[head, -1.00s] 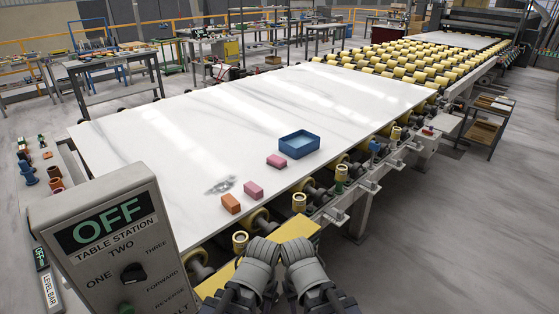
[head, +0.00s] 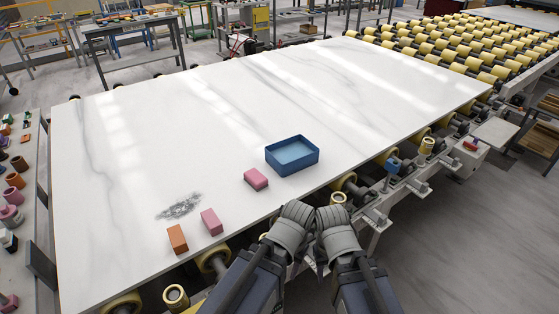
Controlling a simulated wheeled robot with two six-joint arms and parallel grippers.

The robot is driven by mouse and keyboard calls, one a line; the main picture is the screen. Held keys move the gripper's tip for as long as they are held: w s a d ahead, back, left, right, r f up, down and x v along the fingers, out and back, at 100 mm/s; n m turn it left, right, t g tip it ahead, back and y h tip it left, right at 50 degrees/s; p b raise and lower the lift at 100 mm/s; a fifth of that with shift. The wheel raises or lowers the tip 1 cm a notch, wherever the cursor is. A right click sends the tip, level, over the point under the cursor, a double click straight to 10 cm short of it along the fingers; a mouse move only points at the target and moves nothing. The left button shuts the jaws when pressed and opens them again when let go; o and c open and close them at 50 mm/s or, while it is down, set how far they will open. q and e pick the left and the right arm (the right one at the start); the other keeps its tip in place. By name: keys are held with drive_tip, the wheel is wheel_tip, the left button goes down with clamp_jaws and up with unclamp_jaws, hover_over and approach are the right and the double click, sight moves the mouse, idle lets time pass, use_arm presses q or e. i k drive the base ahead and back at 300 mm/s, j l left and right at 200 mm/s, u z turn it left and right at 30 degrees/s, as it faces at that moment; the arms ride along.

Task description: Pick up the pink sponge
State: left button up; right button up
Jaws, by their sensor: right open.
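Two pink blocks, either of which could be the pink sponge, lie on the white stone slab (head: 130,130). One pink block (head: 256,179) is just left of the blue tray; the other pink block (head: 211,221) is nearer the slab's front edge, beside an orange block (head: 177,238). My left gripper (head: 296,213) and right gripper (head: 336,217) are side by side at the front edge, to the right of both pink blocks and apart from them. The right gripper is open and empty. The left gripper's fingers are too unclear to read.
An empty-looking blue tray (head: 292,155) stands on the slab behind my grippers. A grey smudge (head: 179,206) lies left of the pink blocks. Yellow rollers (head: 424,146) line the slab's front edge. The slab's back and left are clear.

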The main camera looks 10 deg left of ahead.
sight(256, 180)
drive_tip(key=i+l, duration=0.5)
drive_tip(key=i, duration=0.15)
drive_tip(key=i+l, duration=0.5)
drive_tip(key=i+u, duration=0.15)
drive_tip(key=u, duration=2.2)
